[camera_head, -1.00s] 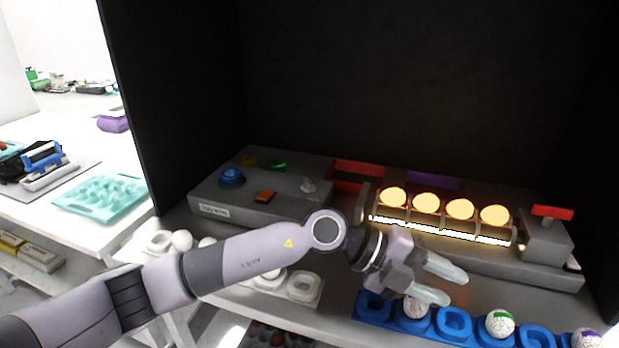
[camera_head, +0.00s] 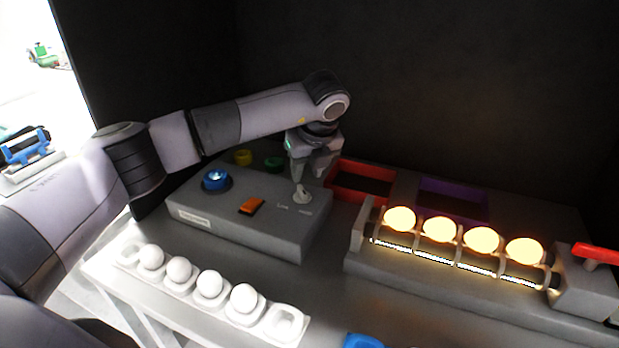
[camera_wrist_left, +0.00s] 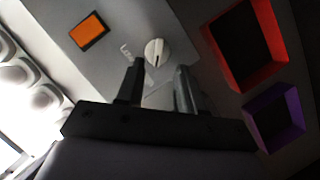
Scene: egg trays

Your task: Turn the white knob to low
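The white knob (camera_head: 302,194) sits on top of the grey control box (camera_head: 262,232), near its right end. It also shows in the left wrist view (camera_wrist_left: 156,51), with a dark pointer line on its face. Small label text (camera_head: 283,206) is printed beside it; one label seems to read "LOW". My left gripper (camera_head: 309,180) points down just above the knob. In the left wrist view its fingers (camera_wrist_left: 160,78) are apart, with the knob just beyond the tips and roughly between them. I cannot tell whether either finger touches the knob. My right gripper does not show.
The box also carries a blue knob (camera_head: 216,179), an orange switch (camera_head: 251,205), a yellow button (camera_head: 243,157) and a green button (camera_head: 273,162). A red bin (camera_head: 336,190) and purple bin (camera_head: 452,187) stand right. Glowing eggs (camera_head: 441,229) lie on rollers. A white egg tray (camera_head: 284,323) is in front.

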